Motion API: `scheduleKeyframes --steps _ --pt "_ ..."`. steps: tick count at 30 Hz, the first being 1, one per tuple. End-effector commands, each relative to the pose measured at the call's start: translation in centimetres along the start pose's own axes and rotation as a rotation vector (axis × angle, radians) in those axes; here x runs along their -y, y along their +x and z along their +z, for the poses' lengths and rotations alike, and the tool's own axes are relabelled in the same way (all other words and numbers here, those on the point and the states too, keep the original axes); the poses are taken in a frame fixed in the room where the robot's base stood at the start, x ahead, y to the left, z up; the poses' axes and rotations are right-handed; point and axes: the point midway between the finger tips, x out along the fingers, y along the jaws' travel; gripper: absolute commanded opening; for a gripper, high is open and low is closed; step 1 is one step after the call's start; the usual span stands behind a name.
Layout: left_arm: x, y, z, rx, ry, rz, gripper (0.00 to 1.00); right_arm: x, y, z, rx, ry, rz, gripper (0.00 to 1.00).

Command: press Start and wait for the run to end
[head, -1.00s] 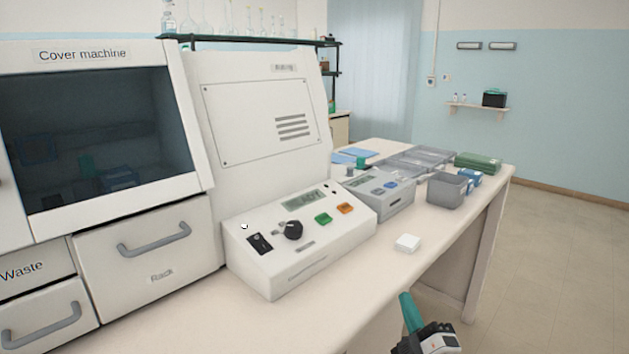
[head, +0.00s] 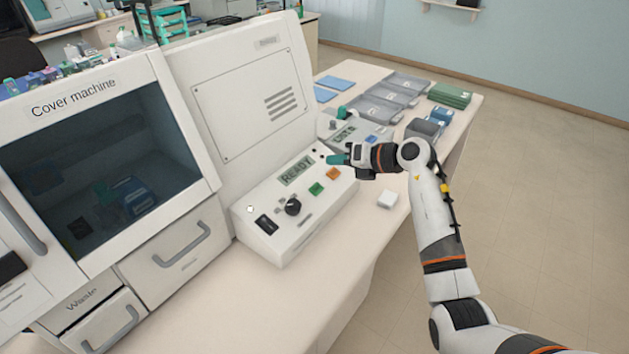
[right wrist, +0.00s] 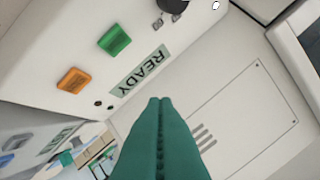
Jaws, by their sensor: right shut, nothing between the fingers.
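The staining machine's control panel (head: 268,228) has a display (head: 297,171) that reads READY. A green button (head: 316,188), an orange button (head: 333,174) and a black knob (head: 293,206) sit below the display. In the right wrist view the green button (right wrist: 114,40), orange button (right wrist: 73,80) and display (right wrist: 140,72) show upside down. My right gripper (head: 330,159) is shut and empty, its teal fingertips above the panel's right end, apart from the buttons. It also fills the lower middle of the right wrist view (right wrist: 160,103). My left gripper is out of view.
The cover machine (head: 75,95) stands left of the panel. A smaller grey device (head: 345,133), grey trays (head: 385,100) and a small white block (head: 388,200) are on the bench to the right. The bench front (head: 230,300) is clear.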

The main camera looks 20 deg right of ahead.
Motion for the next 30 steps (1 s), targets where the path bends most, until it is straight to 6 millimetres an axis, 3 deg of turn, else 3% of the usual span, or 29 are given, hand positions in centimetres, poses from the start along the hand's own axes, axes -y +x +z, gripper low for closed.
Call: scheduleKeyframes --steps 8,21,30 --pt "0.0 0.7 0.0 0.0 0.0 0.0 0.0 -0.3 0.5 0.5 -0.002 0.001 -0.003 0.0" --pt "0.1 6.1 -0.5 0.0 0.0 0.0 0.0 -3.4 4.7 3.6 -0.003 0.002 -0.006 0.0" --pt "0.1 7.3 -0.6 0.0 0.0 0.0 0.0 -4.4 6.1 4.5 -0.003 0.0 -0.003 0.0"
